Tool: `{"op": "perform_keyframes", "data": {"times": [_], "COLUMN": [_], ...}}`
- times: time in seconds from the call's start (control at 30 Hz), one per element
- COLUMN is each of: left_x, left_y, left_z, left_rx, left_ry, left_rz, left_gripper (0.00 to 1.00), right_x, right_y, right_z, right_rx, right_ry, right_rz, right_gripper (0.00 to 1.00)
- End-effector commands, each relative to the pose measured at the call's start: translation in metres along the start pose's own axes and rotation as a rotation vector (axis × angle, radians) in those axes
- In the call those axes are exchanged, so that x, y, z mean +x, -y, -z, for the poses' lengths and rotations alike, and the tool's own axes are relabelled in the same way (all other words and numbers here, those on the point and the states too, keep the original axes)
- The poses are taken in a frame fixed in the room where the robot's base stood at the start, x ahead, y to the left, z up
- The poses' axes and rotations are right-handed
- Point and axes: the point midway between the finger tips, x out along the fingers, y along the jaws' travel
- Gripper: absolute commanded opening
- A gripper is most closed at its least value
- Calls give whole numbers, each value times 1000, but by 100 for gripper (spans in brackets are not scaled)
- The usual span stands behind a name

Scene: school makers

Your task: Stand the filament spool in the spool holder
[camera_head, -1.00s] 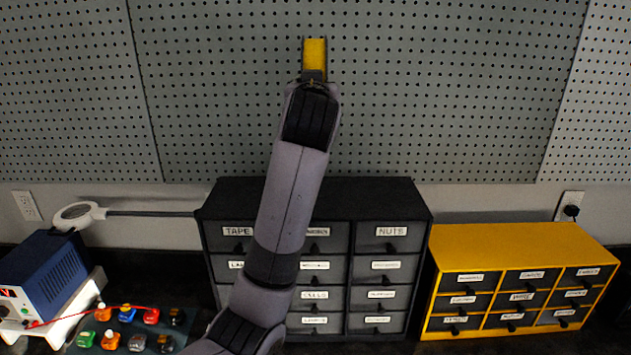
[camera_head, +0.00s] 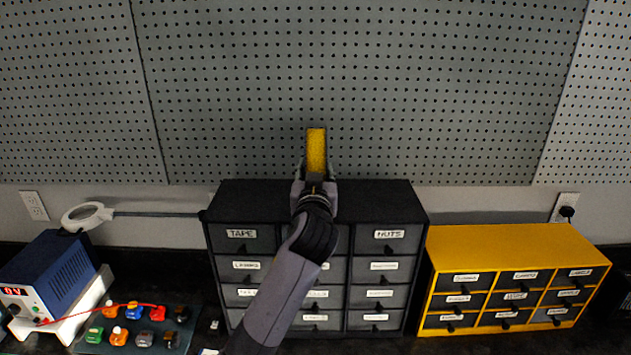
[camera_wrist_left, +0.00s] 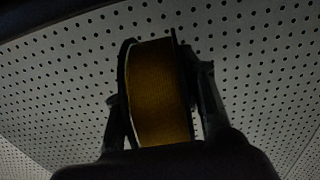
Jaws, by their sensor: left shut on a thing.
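The filament spool (camera_head: 316,150) shows edge-on as a yellow upright band in the head view, in front of the pegboard and above the black drawer cabinet in the picture. My left gripper (camera_head: 316,172) is shut on it, with a finger at each side. In the left wrist view the spool (camera_wrist_left: 160,92) shows dark yellow windings between dark flanges, between the fingers of the gripper (camera_wrist_left: 160,95). I cannot make out the spool holder in either view. My right gripper is not in view.
A black cabinet (camera_head: 360,192) with labelled drawers stands behind my arm. A yellow drawer cabinet (camera_head: 500,238) is to its right. At left are a blue power supply (camera_head: 50,270), a magnifier lamp (camera_head: 88,215) and a mat (camera_head: 120,345) with several small coloured items. Pegboard (camera_head: 450,90) covers the wall.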

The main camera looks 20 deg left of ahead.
Motion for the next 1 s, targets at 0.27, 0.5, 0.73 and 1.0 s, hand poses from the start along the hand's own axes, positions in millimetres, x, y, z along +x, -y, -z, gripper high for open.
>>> {"op": "perform_keyframes", "data": {"times": [0.27,0.5,0.73,1.0], "left_x": [0,0,0,0], "left_y": [0,0,0,0], "left_z": [-27,-29,-31,-31], "left_rx": [0,0,1,1], "left_ry": [-2,-2,2,2], "left_rz": [0,1,1,1], "left_gripper": [0,0,48,57], "right_x": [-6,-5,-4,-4], "right_y": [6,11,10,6], "right_z": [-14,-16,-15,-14], "right_rx": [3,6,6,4], "right_ry": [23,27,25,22], "right_rz": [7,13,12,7], "right_gripper": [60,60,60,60]}}
